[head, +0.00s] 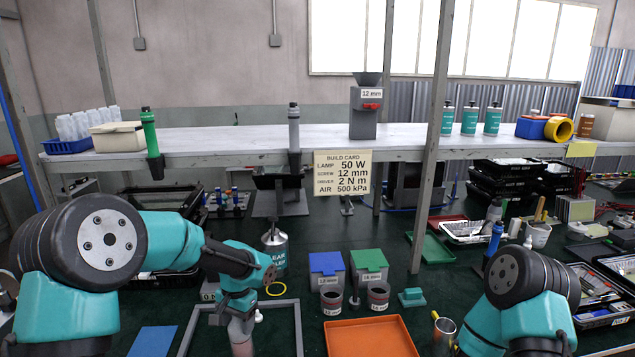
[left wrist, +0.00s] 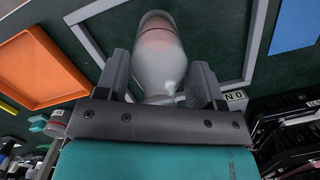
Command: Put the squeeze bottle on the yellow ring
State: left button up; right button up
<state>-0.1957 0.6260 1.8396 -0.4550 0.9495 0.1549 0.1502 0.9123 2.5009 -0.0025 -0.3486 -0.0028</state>
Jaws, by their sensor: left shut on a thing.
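The squeeze bottle (head: 241,336) is a translucent, whitish bottle with reddish contents. It also shows in the left wrist view (left wrist: 160,62), between the two fingers. My left gripper (head: 238,308) is shut on it, within the outline of a grey square frame; whether its base touches the table is unclear. The ring is not visible in the left wrist view. My right arm is at lower right; its gripper is out of view.
The grey frame (head: 299,330) lies around the bottle. Blue (head: 327,264) and green (head: 369,262) lidded bins and dark cups are to the right. An orange tray (head: 369,338) is at front; a blue mat (head: 153,341) is left.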

pick_arm(q)
jog(key=shift+w+a+n, duration=0.15)
jog(key=shift+n, duration=0.35)
jog(key=shift+a, duration=0.3)
jog(key=s+a+n, duration=0.4)
jog(key=s+a, duration=0.1)
jog(key=a, duration=0.6)
jog(key=s+a+n+h, duration=0.1)
jog(key=s+a+n, duration=0.4)
jog(key=a, duration=0.6)
jog(key=s+a+n+h, duration=0.1)
jog(key=s+a+n, duration=0.3)
jog(key=a, duration=0.7)
jog(key=shift+s+a+n, duration=0.3)
jog(key=shift+s+a, duration=0.05)
jog(key=shift+s, duration=0.1)
jog(key=shift+f, duration=0.1)
jog(key=w+a+f, duration=0.1)
jog(key=w+a, duration=0.9)
jog(key=a, duration=0.2)
jog(key=shift+a+f, duration=0.2)
jog(key=shift+f, duration=0.05)
